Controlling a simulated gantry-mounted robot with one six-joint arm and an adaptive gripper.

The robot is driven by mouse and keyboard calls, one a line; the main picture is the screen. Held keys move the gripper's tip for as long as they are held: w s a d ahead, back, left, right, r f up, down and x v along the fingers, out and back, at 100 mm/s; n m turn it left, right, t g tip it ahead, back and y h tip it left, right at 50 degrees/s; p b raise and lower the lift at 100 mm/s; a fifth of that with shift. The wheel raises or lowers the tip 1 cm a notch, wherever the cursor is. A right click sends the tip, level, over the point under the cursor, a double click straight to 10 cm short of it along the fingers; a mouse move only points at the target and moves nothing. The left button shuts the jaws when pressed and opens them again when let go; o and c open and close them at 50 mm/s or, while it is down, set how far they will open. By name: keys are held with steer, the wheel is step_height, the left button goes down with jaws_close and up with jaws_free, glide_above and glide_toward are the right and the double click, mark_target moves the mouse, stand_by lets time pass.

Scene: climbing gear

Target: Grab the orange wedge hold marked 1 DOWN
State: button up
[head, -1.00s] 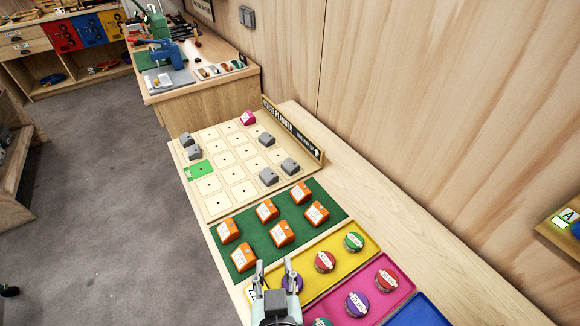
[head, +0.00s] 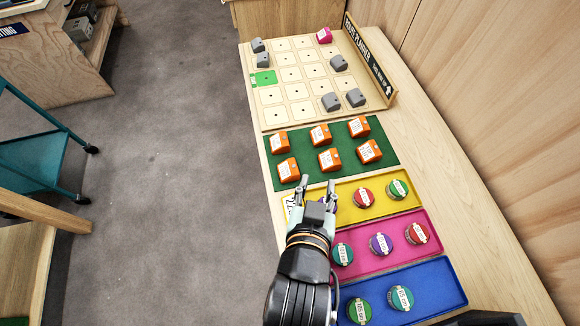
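Several orange wedge holds with white labels stand in two rows on the green mat (head: 390,143). The back row has a left wedge (head: 280,142), a middle wedge (head: 320,135) and a right wedge (head: 358,127). The front row has a left wedge (head: 287,169), a middle wedge (head: 329,160) and a right wedge (head: 369,151). The labels are too small to read, so I cannot tell which is marked 1 DOWN. My gripper (head: 318,184) is open, with nothing visible between its fingers. It is over the left part of the yellow tray, just in front of the wedges.
The yellow tray (head: 380,183), pink tray (head: 400,262) and blue tray (head: 440,286) hold round holds. My gripper partly hides the yellow tray's left end.

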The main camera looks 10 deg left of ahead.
stand_by(0.3)
steer(key=o, duration=0.9)
